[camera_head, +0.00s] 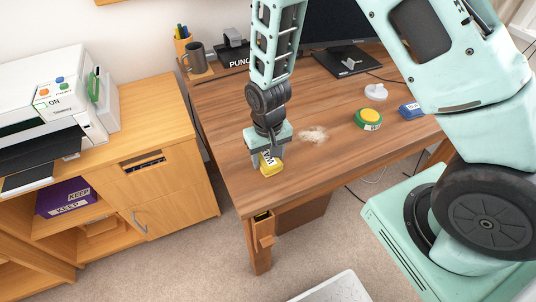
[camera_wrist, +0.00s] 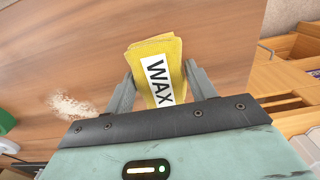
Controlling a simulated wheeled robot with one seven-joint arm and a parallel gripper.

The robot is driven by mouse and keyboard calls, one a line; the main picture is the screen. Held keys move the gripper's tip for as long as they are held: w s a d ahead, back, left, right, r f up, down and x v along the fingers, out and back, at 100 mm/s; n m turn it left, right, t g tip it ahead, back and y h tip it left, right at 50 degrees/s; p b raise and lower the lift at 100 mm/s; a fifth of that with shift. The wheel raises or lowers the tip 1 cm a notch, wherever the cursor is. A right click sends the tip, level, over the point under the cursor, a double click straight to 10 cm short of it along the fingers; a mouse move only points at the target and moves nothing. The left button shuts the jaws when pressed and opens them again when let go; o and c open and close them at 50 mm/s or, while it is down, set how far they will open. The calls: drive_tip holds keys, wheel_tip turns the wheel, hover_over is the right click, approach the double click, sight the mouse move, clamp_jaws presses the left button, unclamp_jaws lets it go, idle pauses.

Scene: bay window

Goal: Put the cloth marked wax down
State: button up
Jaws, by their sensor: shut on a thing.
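The yellow cloth (camera_head: 271,163) is folded and sits low at the near left part of the wooden desk. In the wrist view the cloth (camera_wrist: 151,50) shows a white label reading WAX. My gripper (camera_head: 266,159) is shut on it, with one finger on each side in the wrist view (camera_wrist: 160,82). The cloth is at or just above the desk top (camera_head: 235,120); I cannot tell whether it touches.
A pale powder patch (camera_head: 313,135) lies right of my gripper. A green and yellow round tin (camera_head: 368,119), a white round object (camera_head: 376,92) and a blue item (camera_head: 411,110) are farther right. A monitor and punch stand behind. The desk's front edge is close.

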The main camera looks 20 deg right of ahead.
sight(268, 156)
drive_tip(key=shift+f, duration=0.2)
drive_tip(key=o, duration=1.2)
drive_tip(key=shift+r, duration=0.2)
wheel_tip(268, 156, up, 11)
drive_tip(key=s+a+r+n, duration=0.2)
drive_tip(key=s+r, duration=0.2)
drive_tip(key=s, duration=0.2)
drive_tip(key=s+a+r+n, duration=0.2)
drive_tip(key=s+r+n, duration=0.1)
drive_tip(key=s, duration=0.4)
drive_tip(key=s+a+r+n, duration=0.2)
drive_tip(key=s+r, duration=0.3)
drive_tip(key=s, duration=0.1)
drive_tip(key=shift+s+a+n+y, duration=0.1)
drive_tip(key=shift+s+n+y, duration=0.2)
drive_tip(key=shift+s, duration=0.1)
